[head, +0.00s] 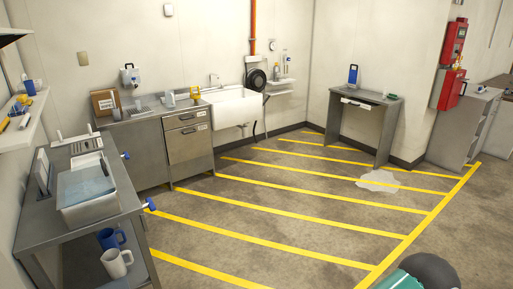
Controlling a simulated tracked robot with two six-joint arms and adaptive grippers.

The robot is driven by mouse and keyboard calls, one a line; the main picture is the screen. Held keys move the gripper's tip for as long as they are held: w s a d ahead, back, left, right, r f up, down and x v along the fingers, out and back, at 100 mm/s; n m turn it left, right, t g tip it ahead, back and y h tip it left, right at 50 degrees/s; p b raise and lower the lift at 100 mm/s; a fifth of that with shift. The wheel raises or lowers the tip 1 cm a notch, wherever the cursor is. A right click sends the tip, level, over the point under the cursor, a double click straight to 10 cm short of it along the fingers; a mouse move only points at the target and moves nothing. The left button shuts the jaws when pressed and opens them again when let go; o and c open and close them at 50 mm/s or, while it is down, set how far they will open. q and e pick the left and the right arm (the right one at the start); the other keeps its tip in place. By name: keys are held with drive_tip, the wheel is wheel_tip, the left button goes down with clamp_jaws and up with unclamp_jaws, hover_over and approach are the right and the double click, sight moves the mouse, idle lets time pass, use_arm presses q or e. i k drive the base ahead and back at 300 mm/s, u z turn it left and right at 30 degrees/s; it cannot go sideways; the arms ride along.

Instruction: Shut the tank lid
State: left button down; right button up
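The tank (92,213) is a pale, rectangular, open-topped container on the steel bench at the left. Bluish water or a blue inner surface shows inside it, so its top is not covered. A pale upright panel (43,172) stands at its left side and looks like the raised lid. I cannot tell how it joins the tank. Neither of my grippers is in view.
The steel bench (135,207) has blue handles on its right side and mugs (116,262) on its lower shelf. A pale puddle (378,181) lies on the yellow-striped floor. A green and dark rounded object (432,270) shows at bottom right. The middle floor is clear.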

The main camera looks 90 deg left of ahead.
sight(104, 165)
drive_tip(key=z, duration=0.25)
drive_tip(key=i, duration=0.65)
drive_tip(key=u, duration=1.95)
drive_tip(key=i, duration=0.25)
drive_tip(key=u, duration=1.8)
drive_tip(key=k, duration=0.65)
drive_tip(key=u, duration=0.4)
drive_tip(key=i, duration=1.85)
drive_tip(key=z, duration=0.4)
